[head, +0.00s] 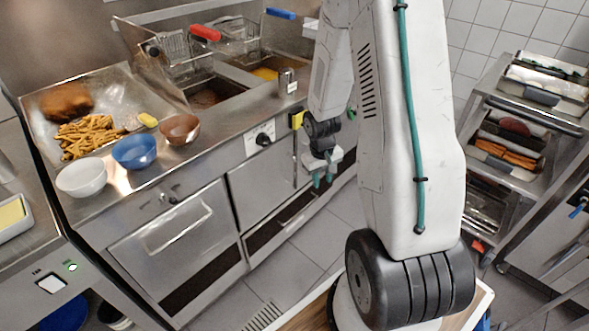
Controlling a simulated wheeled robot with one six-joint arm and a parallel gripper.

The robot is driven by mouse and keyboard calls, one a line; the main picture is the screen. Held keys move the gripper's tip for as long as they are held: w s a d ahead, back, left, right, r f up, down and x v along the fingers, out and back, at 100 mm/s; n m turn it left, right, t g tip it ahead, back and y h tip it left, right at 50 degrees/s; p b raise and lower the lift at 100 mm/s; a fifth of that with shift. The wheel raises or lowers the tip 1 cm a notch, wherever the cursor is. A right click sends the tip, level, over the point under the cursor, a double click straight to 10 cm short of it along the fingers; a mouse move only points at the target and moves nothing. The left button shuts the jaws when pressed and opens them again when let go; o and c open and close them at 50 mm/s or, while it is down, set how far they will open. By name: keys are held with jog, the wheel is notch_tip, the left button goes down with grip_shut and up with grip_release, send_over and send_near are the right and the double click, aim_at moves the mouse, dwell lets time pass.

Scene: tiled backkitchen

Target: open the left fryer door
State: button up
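The left fryer door (262,186) is a flat steel panel below the left fryer's control knob, and it looks closed. A thin upright bar, apparently its handle (294,160), runs near its right edge. My gripper (324,181) hangs in front of the fryer cabinet, just right of this bar and apart from it in the picture. The depth between gripper and door is hard to judge. My arm hides most of the right fryer's front.
Left of the fryer is a steel drawer front (172,235) with a bar handle. Above it are bowls (135,152) and a tray of fries (88,135). Fryer baskets (190,55) sit over the vats. A rack (510,140) stands right. Tiled floor (285,275) is clear before the door.

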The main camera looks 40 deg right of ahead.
jog(key=w+d+f+t, duration=0.2)
jog(key=f+t, duration=0.1)
jog(key=f, duration=0.5)
jog(key=w+d+f+n+t, duration=0.1)
jog(key=w+f+t, duration=0.15)
jog(key=f, duration=0.55)
jog(key=w+d+f+t, duration=0.2)
jog(key=f+t, duration=0.1)
jog(key=f, duration=0.5)
jog(key=w+r+n+t, duration=0.1)
jog(key=w+r+t, duration=0.5)
jog(key=r+t, duration=0.4)
jog(key=w, duration=0.7)
jog(key=shift+w+a+r, duration=0.1)
jog(key=shift+w+r, duration=0.1)
jog(key=shift+w, duration=0.1)
grip_shut()
